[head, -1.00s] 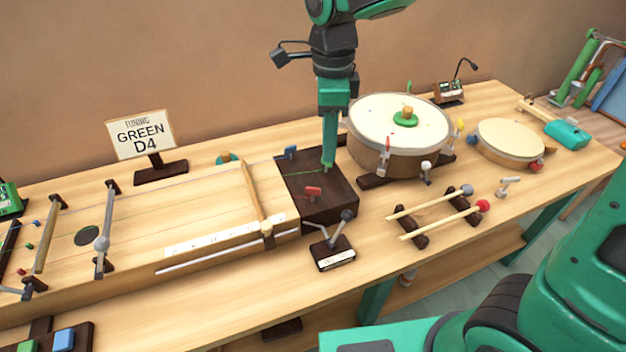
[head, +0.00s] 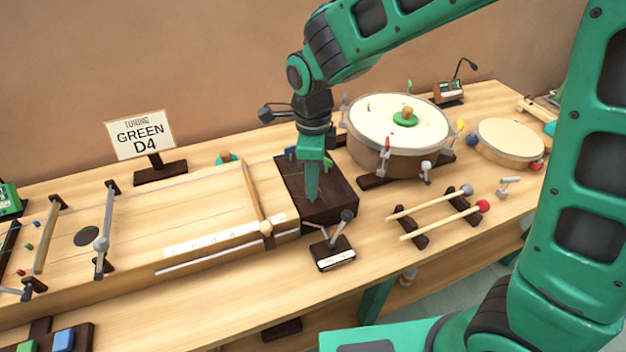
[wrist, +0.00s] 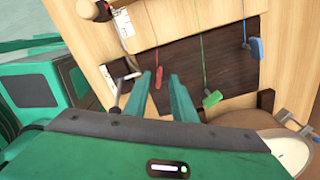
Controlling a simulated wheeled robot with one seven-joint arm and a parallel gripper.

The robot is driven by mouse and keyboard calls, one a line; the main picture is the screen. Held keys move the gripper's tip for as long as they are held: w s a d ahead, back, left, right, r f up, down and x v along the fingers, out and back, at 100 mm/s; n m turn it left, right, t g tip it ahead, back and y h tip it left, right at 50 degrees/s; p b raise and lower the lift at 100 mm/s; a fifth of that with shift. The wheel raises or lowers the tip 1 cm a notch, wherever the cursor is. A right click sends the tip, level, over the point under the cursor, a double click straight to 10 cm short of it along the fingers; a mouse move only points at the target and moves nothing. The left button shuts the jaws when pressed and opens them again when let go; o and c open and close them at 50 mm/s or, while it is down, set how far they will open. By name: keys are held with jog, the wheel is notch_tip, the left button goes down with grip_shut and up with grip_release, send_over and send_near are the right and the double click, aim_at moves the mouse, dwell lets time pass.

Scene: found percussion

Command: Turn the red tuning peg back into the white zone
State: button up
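The red tuning peg (wrist: 158,78) shows in the wrist view on the dark peg block (wrist: 228,70), at the end of a red string. My gripper (wrist: 162,80) is open, with its fingertips on either side of the peg; I cannot tell whether they touch it. In the head view my gripper (head: 312,196) points down over the dark block (head: 340,205) and mostly hides the red peg. The green peg (wrist: 212,98) and blue peg (wrist: 256,48) sit to the right in the wrist view. I cannot make out a white zone around the red peg.
A small stand with a dark knob (head: 335,252) is close in front of the block. A large drum (head: 385,150) stands right of it, with mallets (head: 440,213) on a rack in front. A "GREEN D4" sign (head: 140,135) stands at back left.

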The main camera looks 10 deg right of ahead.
jog(key=shift+f, duration=0.25)
grip_shut()
jog(key=shift+r, duration=0.1)
